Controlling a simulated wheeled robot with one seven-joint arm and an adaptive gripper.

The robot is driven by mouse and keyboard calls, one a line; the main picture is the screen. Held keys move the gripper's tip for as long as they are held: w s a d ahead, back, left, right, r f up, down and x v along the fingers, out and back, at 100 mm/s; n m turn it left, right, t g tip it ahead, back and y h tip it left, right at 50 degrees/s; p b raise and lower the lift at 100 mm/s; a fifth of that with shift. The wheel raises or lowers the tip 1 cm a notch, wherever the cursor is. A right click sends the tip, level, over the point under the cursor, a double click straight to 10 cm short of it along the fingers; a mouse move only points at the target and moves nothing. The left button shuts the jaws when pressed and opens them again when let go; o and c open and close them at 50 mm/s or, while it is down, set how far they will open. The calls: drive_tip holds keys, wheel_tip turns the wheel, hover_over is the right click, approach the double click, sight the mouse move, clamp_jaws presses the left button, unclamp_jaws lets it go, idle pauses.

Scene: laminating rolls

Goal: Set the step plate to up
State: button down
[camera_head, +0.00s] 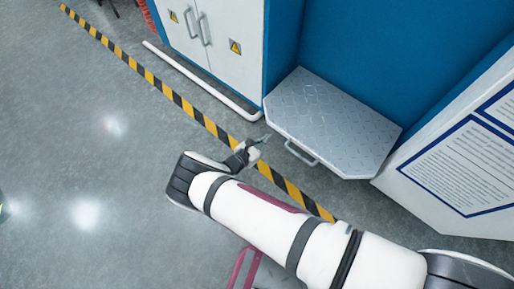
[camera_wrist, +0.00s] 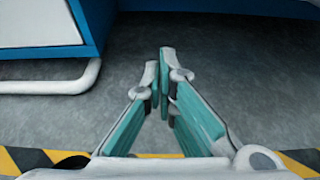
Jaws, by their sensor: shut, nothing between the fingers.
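The step plate (camera_head: 335,122) is a grey diamond-tread metal plate. It juts out roughly level from the blue machine in the head view. A bar handle (camera_head: 300,153) sits on its front edge. My gripper (camera_head: 267,138) is just left of the plate's front left corner, apart from the handle. In the wrist view my gripper (camera_wrist: 163,62) has its teal-padded fingers drawn together at the tips, with nothing between them. Grey floor shows beyond the tips. I cannot make out the handle in the wrist view.
A white cabinet (camera_head: 228,50) with a white floor rail (camera_head: 205,83) stands left of the plate. A white text panel (camera_head: 460,150) stands to its right. A yellow-black stripe (camera_head: 180,101) crosses the floor. The floor at left is clear.

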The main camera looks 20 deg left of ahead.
drive_tip(key=shift+w+d+r, duration=0.1)
drive_tip(key=shift+w+r, duration=0.05)
drive_tip(key=shift+r, duration=0.8)
drive_tip(key=shift+w+r, duration=0.15)
drive_tip(key=shift+r, duration=0.8)
drive_tip(key=shift+r, duration=0.1)
